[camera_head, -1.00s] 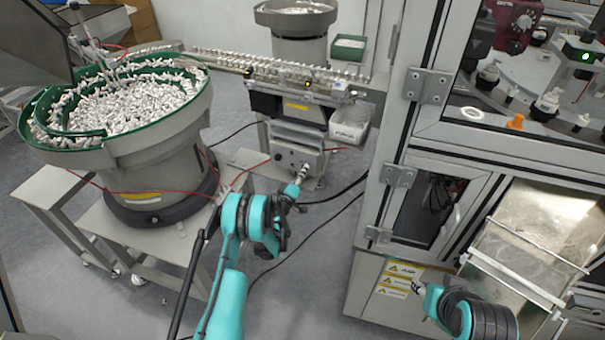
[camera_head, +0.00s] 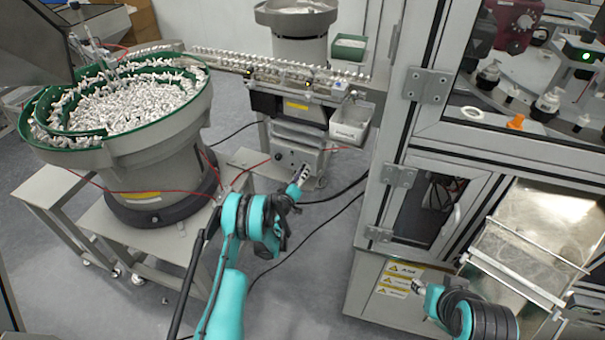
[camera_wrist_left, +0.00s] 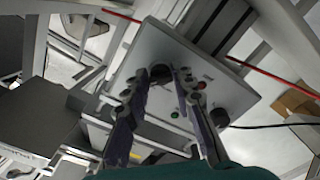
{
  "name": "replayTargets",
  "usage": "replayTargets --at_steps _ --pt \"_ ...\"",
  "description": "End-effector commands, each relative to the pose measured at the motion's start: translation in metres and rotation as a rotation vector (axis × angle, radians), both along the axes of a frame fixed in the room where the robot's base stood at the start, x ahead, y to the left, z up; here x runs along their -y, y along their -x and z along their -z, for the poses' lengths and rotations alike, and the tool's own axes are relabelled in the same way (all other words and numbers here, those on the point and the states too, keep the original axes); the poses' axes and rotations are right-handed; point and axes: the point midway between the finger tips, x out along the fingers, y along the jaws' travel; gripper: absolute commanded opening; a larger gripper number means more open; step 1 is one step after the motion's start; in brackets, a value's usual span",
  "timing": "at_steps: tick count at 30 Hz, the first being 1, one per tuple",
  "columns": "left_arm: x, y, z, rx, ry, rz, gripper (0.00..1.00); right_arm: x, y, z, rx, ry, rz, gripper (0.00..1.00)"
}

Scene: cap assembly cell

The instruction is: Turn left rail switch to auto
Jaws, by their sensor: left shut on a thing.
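The grey control box (camera_head: 298,158) stands below the linear rail feeder. My left gripper (camera_head: 305,170) is at its front face. In the left wrist view, my left gripper (camera_wrist_left: 160,74) has its fingertips on both sides of a black switch knob (camera_wrist_left: 160,71) on the box and is shut on it. A second black knob (camera_wrist_left: 219,117), a red button (camera_wrist_left: 202,85) and a green button (camera_wrist_left: 175,114) are beside the fingers. The knob's pointer and labels cannot be read. My right gripper (camera_head: 417,287) is small in the head view, in front of the machine cabinet, away from the box.
A bowl feeder (camera_head: 125,110) full of white parts stands at the left. The rail (camera_head: 285,70) runs behind the box, with a white bin (camera_head: 350,122) at its right end. The machine cabinet (camera_head: 400,220) is at the right. Cables lie on the floor.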

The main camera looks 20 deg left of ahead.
Motion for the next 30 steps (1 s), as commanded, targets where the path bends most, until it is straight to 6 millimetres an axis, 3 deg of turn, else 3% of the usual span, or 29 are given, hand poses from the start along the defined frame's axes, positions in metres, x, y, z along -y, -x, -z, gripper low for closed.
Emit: replayTargets --at_steps 3,4,6,17,30 --pt "0.0 0.0 0.0 0.0 -0.001 0.0 0.0 0.0 0.0 0.0 0.0 0.0 0.0 0.4" --pt "0.0 0.0 0.0 0.0 -0.001 0.0 0.27 0.0 0.0 0.0 0.0 0.0 0.0 0.4" --pt "0.0 0.0 0.0 0.0 -0.001 0.0 0.46 0.0 0.0 0.0 0.0 0.0 0.0 0.4" --pt "0.0 0.0 -0.004 0.0 0.0 0.0 0.46 0.0 0.0 0.0 0.0 0.0 0.0 0.4" --pt "0.001 0.0 -0.08 -0.001 0.0 0.001 0.46 0.0 0.0 0.0 0.0 0.0 0.0 0.4"
